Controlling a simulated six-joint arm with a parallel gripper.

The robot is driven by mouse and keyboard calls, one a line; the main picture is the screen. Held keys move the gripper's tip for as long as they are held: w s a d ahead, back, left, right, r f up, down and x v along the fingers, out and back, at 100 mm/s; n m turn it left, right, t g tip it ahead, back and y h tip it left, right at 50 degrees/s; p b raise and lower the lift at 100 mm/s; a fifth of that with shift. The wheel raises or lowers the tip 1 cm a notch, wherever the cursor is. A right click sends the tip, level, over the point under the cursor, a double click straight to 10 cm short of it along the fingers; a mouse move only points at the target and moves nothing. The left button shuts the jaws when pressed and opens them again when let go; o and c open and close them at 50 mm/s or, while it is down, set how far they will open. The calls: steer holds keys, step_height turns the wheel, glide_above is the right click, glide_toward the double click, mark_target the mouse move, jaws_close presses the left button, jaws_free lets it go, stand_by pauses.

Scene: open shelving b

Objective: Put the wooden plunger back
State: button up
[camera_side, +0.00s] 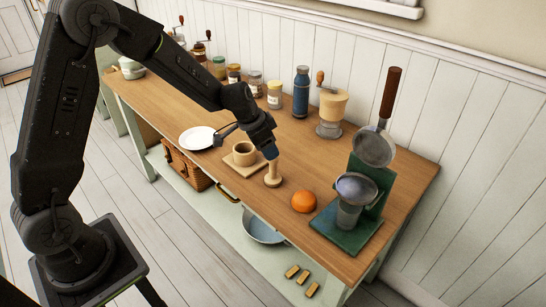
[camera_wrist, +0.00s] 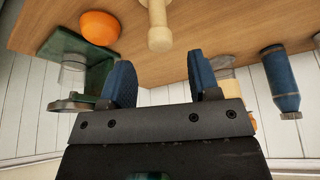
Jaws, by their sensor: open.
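The wooden plunger (camera_side: 273,177) stands upright on its round base on the wooden counter, near the front edge. In the wrist view its pale shaft and knob (camera_wrist: 158,38) show just beyond my fingertips, roughly centred between them. My gripper (camera_side: 269,153) is open with blue fingers and points down at the top of the plunger. In the wrist view my gripper (camera_wrist: 160,72) has nothing between its fingers. A wooden cup (camera_side: 244,153) stands on a square wooden board (camera_side: 236,168) left of the plunger.
An orange (camera_side: 304,202) lies right of the plunger. Beyond it is a green stand (camera_side: 343,240) with a glass and metal vessel (camera_side: 352,200) and a long-handled strainer (camera_side: 373,147). A white plate (camera_side: 198,138) is at left. A grinder (camera_side: 331,112), blue bottle (camera_side: 301,92) and several jars line the back.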

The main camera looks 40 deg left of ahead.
steer(key=s+d+r+n, duration=0.1)
steer(key=s+d+r, duration=0.2)
steer(key=s+r, duration=1.05)
steer(key=s+r+n+t+y, duration=0.1)
steer(key=s+r+n, duration=0.2)
steer(key=s, duration=1.1)
steer(key=shift+s+r+y, duration=0.2)
steer(key=shift+r+y, duration=0.2)
steer(key=shift+r, duration=0.25)
